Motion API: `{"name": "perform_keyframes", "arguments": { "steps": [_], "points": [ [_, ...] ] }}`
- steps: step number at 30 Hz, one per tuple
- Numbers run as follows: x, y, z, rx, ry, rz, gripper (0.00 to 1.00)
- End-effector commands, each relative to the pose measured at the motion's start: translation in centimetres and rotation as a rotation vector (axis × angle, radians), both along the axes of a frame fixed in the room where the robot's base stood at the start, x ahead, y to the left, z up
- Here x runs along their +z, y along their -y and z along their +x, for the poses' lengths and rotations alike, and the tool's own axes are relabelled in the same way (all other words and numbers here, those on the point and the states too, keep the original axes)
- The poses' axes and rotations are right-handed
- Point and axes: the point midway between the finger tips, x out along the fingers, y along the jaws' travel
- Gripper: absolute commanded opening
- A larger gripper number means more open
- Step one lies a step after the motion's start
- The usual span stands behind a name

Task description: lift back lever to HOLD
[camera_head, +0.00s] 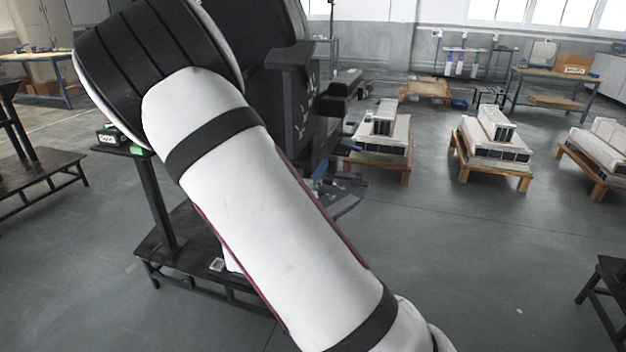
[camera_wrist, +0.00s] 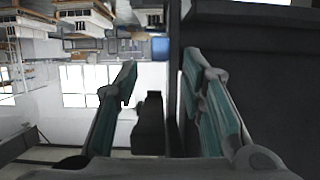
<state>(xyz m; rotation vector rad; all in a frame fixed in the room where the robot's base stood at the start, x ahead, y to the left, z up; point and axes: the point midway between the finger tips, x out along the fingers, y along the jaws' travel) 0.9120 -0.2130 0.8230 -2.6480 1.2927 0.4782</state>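The dark lift column machine (camera_head: 305,95) stands behind my arm in the head view. Its dark flat side (camera_wrist: 255,60) fills the right of the wrist view. My gripper (camera_wrist: 159,60) is open, with its two teal-padded fingers apart and nothing clasped between them. The right finger is close to the dark side; I cannot tell whether they touch. A dark narrow part (camera_wrist: 150,125) shows between the fingers, and a small blue thing (camera_wrist: 161,48) shows near the fingertips. I cannot tell whether either is the back lever. My arm hides much of the machine in the head view.
A low dark bench (camera_head: 160,262) with a post stands at the lower left, and another dark bench (camera_head: 40,185) is farther left. Wooden pallets with white blocks (camera_head: 495,140) stand at the back right.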

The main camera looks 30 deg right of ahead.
Motion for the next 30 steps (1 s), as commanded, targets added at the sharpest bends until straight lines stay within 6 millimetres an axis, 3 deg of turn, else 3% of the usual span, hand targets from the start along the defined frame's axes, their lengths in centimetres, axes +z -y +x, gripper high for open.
{"name": "perform_keyframes", "arguments": {
  "steps": [6, 16, 20, 21, 26, 30],
  "points": [
    [0.8, -1.7, -1.3, 0.001, 0.001, -0.001, 0.37],
    [0.9, -1.9, -1.5, -0.001, 0.001, 0.000, 0.37],
    [0.4, -1.6, -1.7, -0.008, -0.008, 0.024, 0.07],
    [-0.1, -1.4, -1.8, -0.015, -0.015, 0.050, 0.00],
    [-4.3, 0.7, -3.3, -0.088, -0.061, 0.225, 0.00],
    [-9.0, 2.8, -5.2, -0.196, -0.095, 0.427, 0.00]
  ]
}}
